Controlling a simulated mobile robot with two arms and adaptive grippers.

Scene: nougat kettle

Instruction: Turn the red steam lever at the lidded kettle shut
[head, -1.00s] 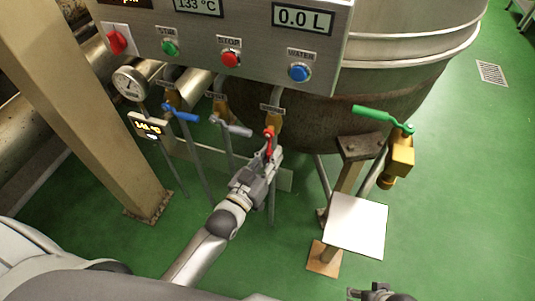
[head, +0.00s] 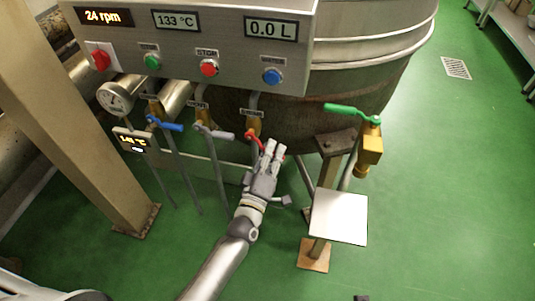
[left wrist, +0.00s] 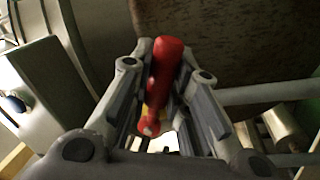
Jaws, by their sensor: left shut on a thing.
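The red steam lever (head: 254,139) sits on a brass valve under the right end of the control panel, in front of the kettle (head: 350,95). Its handle slants down to the right, off the line of its vertical pipe. My left gripper (head: 272,152) is shut on the handle and covers its outer part. In the left wrist view, the red handle (left wrist: 165,70) lies between the two fingers (left wrist: 160,95). Only a dark sliver at the bottom edge of the head view may be my right gripper (head: 361,298).
A blue lever (head: 166,124) and a grey lever (head: 215,132) stand left of the red one. The control panel (head: 190,45) hangs above. A green-handled tap (head: 368,145) and a white plate (head: 339,217) are to the right. Green floor lies open at far right.

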